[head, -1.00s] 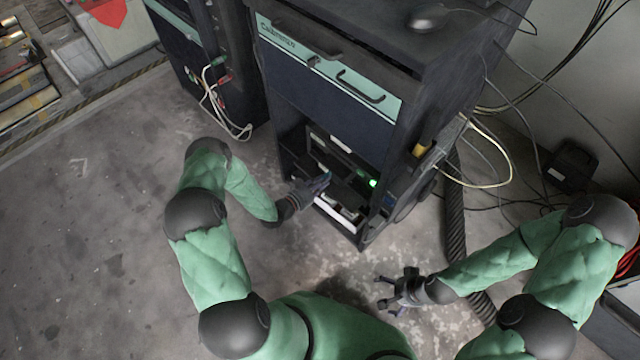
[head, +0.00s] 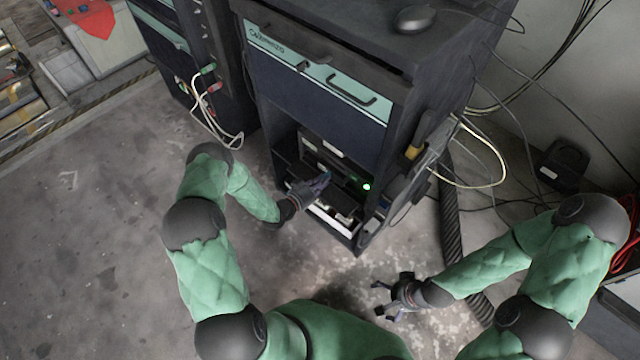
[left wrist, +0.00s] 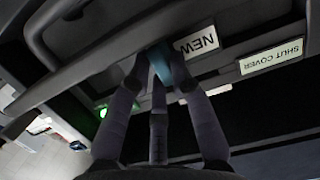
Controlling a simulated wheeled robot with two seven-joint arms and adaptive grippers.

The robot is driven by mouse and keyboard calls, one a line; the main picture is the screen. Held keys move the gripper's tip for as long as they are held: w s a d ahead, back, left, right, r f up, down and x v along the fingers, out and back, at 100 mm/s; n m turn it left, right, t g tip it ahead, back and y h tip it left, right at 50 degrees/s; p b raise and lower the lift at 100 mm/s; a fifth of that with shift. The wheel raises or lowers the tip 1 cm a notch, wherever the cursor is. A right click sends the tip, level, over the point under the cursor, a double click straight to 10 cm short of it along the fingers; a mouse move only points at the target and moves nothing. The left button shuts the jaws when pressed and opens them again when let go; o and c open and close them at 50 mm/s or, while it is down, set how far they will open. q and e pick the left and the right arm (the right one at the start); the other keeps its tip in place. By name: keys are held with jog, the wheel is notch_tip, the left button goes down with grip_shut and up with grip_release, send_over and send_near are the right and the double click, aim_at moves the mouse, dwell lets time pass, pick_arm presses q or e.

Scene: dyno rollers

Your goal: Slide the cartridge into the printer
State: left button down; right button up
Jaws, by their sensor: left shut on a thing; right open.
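The printer (head: 335,158) is a dark unit with a lit green light, low in the open bay of a dark cabinet. My left gripper (head: 322,182) is at the front of this bay. In the left wrist view its fingers (left wrist: 160,62) are shut on a narrow teal piece (left wrist: 163,68) just below a dark bar. I cannot tell whether this piece belongs to the cartridge; the cartridge's outline is not clear. Upside-down labels read "NEW" (left wrist: 198,41) and "SHUT COVER" (left wrist: 271,56). My right gripper (head: 385,298) is open and empty above the floor, right of the bay.
The cabinet has a teal-fronted drawer (head: 310,62) with a handle above the bay. Cables and a ribbed dark hose (head: 452,225) run along its right side. Another cabinet (head: 175,50) stands to the left. The floor (head: 90,230) at left is clear.

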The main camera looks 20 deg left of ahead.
aim_at(331, 173)
pick_arm(q)
jog(key=shift+w+d, duration=0.15)
jog(key=shift+w, duration=0.3)
jog(key=shift+r+x, duration=0.15)
jog(key=shift+x, duration=0.7)
jog(key=shift+r+x, duration=0.2)
jog(key=shift+x, duration=0.65)
jog(key=shift+r+x, duration=0.15)
jog(key=shift+x, duration=0.7)
jog(key=c, duration=1)
grip_release()
jog(key=shift+w+r, duration=0.1)
jog(key=shift+w, duration=0.1)
jog(key=shift+c, duration=0.2)
jog(key=v, duration=1.2)
jog(key=shift+s+f, duration=0.15)
jog(key=shift+f, duration=0.05)
jog(key=shift+d, duration=0.1)
